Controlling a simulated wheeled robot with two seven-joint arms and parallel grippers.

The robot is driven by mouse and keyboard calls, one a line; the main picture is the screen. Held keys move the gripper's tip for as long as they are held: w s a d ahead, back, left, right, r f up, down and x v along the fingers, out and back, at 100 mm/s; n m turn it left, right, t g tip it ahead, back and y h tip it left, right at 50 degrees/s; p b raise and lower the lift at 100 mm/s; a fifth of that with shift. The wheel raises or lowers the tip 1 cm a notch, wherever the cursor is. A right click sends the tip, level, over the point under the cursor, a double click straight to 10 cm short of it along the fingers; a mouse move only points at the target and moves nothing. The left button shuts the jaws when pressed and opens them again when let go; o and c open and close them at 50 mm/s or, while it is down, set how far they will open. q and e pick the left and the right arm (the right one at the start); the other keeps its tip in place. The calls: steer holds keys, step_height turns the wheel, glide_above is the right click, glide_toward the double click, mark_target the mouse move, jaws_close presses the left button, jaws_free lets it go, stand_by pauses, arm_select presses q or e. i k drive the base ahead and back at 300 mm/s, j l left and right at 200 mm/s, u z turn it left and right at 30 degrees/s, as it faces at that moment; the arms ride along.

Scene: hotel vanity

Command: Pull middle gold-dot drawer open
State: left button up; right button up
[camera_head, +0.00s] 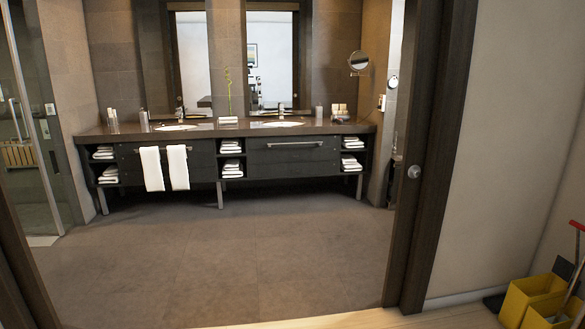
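A dark vanity (240,131) stands across the bathroom against the far wall, seen through a doorway. It has two wide drawers with bar handles. The right drawer (292,158) looks shut, with a silver-looking bar handle (294,144). The left drawer (128,165) has two white towels (165,168) hanging over its handle. Between them is an open shelf compartment with folded white towels (231,168). I cannot make out a gold dot on any drawer at this distance. Neither of my grippers is in view.
The tiled floor (220,255) between the doorway and the vanity is clear. A dark door frame (432,150) stands at the right, with a yellow bucket (530,296) beyond it. A glass shower door (30,120) is at the left.

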mark_target(319, 152)
steer(key=i+u, duration=0.25)
steer(key=i, duration=6.1)
steer(key=l+z, duration=0.05)
